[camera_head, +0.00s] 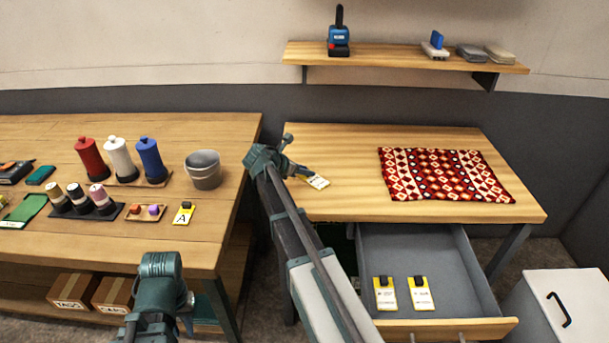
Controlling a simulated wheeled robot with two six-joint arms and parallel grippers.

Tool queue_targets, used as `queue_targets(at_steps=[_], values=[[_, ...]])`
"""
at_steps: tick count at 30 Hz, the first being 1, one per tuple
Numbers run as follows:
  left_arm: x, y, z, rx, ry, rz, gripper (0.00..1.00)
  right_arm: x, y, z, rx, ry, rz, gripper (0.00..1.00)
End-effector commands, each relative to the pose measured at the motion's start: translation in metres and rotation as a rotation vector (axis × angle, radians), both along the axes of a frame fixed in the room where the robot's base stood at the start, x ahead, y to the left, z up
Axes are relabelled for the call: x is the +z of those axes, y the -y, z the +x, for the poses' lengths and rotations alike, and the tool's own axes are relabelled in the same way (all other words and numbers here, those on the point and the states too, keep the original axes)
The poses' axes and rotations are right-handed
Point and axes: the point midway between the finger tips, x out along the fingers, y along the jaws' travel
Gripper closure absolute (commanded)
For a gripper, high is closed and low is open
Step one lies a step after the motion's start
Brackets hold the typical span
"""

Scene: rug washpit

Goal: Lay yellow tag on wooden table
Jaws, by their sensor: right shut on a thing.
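A yellow tag (319,182) with a white label is at the fingertips of my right gripper (305,173), over the left part of the wooden table (345,150). My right gripper is shut on this tag. The tag looks close to the tabletop, but I cannot tell whether it touches it. My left gripper (186,318) points down low in the view, in front of the left workbench. Its fingers are mostly hidden, so I cannot see whether it is open.
A red patterned rug (445,175) covers the table's right half. Below, an open drawer (425,260) holds two yellow tags (385,293). The left workbench (60,135) carries a grey bucket (203,170), bottles and another yellow tag (184,213). The table's middle is clear.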

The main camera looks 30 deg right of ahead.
Motion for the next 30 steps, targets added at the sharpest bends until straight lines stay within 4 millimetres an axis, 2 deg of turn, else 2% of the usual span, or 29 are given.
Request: queue_targets(at_steps=[8,9,14,25,30], values=[[-0.002,0.000,0.000,0.000,0.000,0.000,0.73,-0.002,0.000,0.000,0.000,0.000,0.000,1.00],[-0.003,0.000,0.000,0.000,0.000,0.000,0.73,-0.003,0.000,0.000,0.000,0.000,0.000,0.62],[-0.001,0.000,0.000,0.000,0.000,0.000,0.73,-0.001,0.000,0.000,0.000,0.000,0.000,0.34],[0.004,0.000,0.000,0.000,0.000,0.000,0.73,0.004,0.000,0.000,0.000,0.000,0.000,0.34],[0.025,0.000,0.000,0.000,0.000,0.000,0.73,0.025,-0.023,-0.006,0.002,0.000,0.000,0.34]])
